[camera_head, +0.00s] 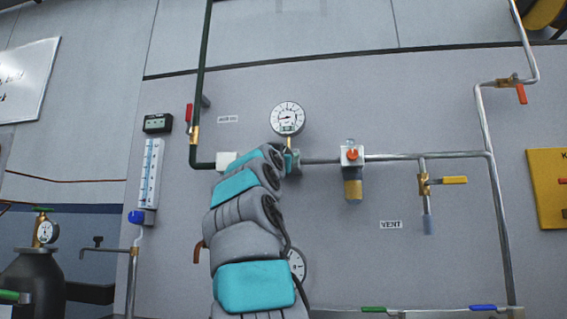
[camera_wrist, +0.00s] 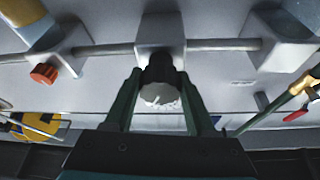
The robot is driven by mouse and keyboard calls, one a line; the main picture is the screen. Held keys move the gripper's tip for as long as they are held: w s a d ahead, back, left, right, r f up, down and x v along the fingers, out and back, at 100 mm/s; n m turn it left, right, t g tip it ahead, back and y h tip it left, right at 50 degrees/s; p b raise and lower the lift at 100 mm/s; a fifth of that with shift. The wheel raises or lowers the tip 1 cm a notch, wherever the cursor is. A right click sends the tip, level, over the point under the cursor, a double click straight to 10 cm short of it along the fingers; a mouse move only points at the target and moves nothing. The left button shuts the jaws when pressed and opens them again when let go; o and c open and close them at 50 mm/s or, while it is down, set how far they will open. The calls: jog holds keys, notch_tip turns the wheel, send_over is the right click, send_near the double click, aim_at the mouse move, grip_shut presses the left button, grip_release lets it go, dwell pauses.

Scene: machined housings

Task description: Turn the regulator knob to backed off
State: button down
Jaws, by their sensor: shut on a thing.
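The regulator knob (camera_wrist: 160,85) is dark and round with a pale, marked face. It sits on a light grey block (camera_wrist: 160,32) in the pipe run. In the wrist view my gripper (camera_wrist: 160,90) has one dark green finger on each side of the knob and is shut on it. The marks on the face are too blurred to read. In the head view my grey and teal arm reaches up to the pipe below a round white gauge (camera_head: 288,118), and it hides the knob there.
A grey pipe (camera_head: 320,161) runs across the wall panel. An orange-knobbed unit with a brass bowl (camera_head: 353,189) is just right of my arm. A yellow-handled valve (camera_head: 454,180) is farther right. A red lever (camera_head: 189,114) and flow tube (camera_head: 150,172) are left.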

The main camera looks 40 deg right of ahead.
jog(key=shift+s+r+n+t, duration=0.1)
jog(key=shift+n+t, duration=0.2)
jog(key=shift+n, duration=0.5)
jog(key=shift+n+y, duration=0.3)
jog(key=shift+n, duration=0.2)
jog(key=shift+n+t+y+p, duration=0.4)
jog(key=shift+n+t+p, duration=0.25)
jog(key=shift+n, duration=0.35)
jog(key=shift+r+n+t+y+p, duration=0.1)
jog(key=shift+n+t+y+p, duration=0.45)
jog(key=shift+n, duration=0.45)
jog(key=shift+n+p, duration=0.35)
jog(key=shift+n, duration=0.15)
jog(key=shift+c, duration=1.2)
grip_release()
jog(key=shift+f, duration=0.2)
